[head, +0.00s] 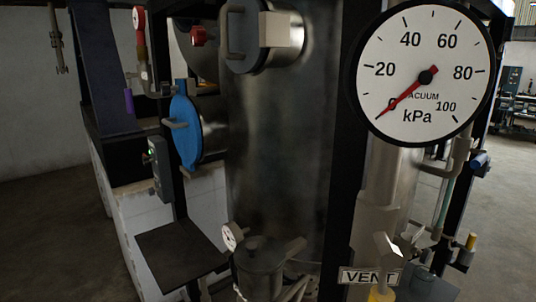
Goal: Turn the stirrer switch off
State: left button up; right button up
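A narrow grey control box (161,170) is mounted on a dark post left of the large steel vessel. A small green light (150,153) glows on its left face. The box is seen nearly edge-on, so its switch and any label cannot be read; I cannot tell for sure that it is the stirrer switch. Neither of my grippers is in view.
A blue round cover (185,126) stands beside the box, and a dark shelf (180,252) sits below it. The steel vessel (280,150) fills the middle. A vacuum gauge (425,72) reads near 0. Open floor (45,230) lies at left.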

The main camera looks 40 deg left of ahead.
aim_at(146, 161)
jog(key=u, duration=1.9)
jog(key=i+j+z, duration=0.5)
jog(key=i+j, duration=0.3)
